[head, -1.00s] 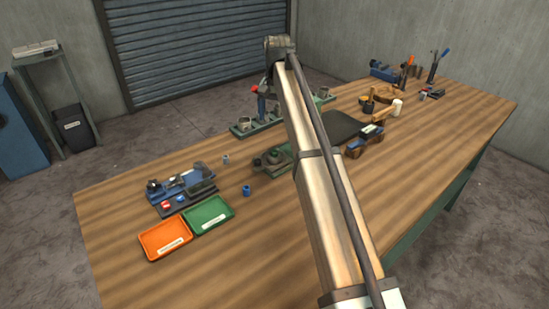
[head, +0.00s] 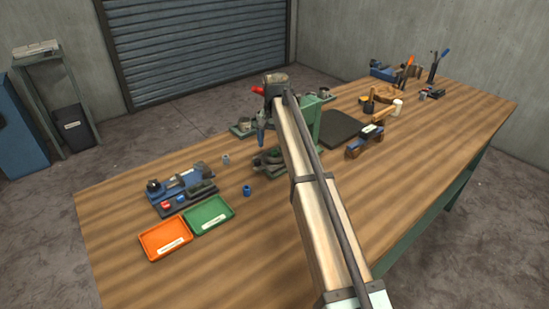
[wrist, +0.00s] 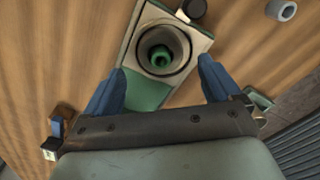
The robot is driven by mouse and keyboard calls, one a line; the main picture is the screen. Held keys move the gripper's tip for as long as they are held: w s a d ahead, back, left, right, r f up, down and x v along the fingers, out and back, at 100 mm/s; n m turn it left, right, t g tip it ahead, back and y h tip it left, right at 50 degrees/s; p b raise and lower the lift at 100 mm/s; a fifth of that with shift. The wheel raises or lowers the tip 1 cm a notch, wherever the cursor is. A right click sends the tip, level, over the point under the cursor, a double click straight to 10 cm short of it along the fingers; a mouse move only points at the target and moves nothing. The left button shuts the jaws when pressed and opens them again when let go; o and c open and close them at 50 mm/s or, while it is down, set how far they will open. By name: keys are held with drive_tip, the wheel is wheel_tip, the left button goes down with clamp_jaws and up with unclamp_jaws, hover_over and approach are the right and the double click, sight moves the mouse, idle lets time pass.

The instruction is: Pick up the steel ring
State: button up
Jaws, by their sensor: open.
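In the wrist view, a steel-coloured ring (wrist: 146,38) sits around a green post (wrist: 160,57) on a pale-topped green fixture (wrist: 187,43). In the head view, the low green fixture (head: 262,165) stands mid-table, partly hidden by my arm. My gripper (wrist: 160,70) is open and empty, with blue fingers spread beyond both sides of the ring and apart from it. My gripper also shows in the head view (head: 261,147), pointing down above the fixture. A smaller grey hollow cylinder (wrist: 281,9) stands apart on the table; it also shows in the head view (head: 226,159).
A blue cylinder (head: 246,190) stands left of the fixture. Orange (head: 165,239) and green (head: 209,215) trays and a blue device (head: 178,184) lie farther left. A tall green stand (head: 308,122) rises behind my arm. A dark mat (head: 345,130) and several tools lie to the right.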

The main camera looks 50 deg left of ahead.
sight(275, 151)
drive_tip(key=shift+s+f, duration=0.15)
drive_tip(key=shift+f, duration=1.75)
drive_tip(key=shift+c, duration=0.4)
drive_tip(key=c, duration=1.3)
drive_tip(key=shift+r, duration=0.15)
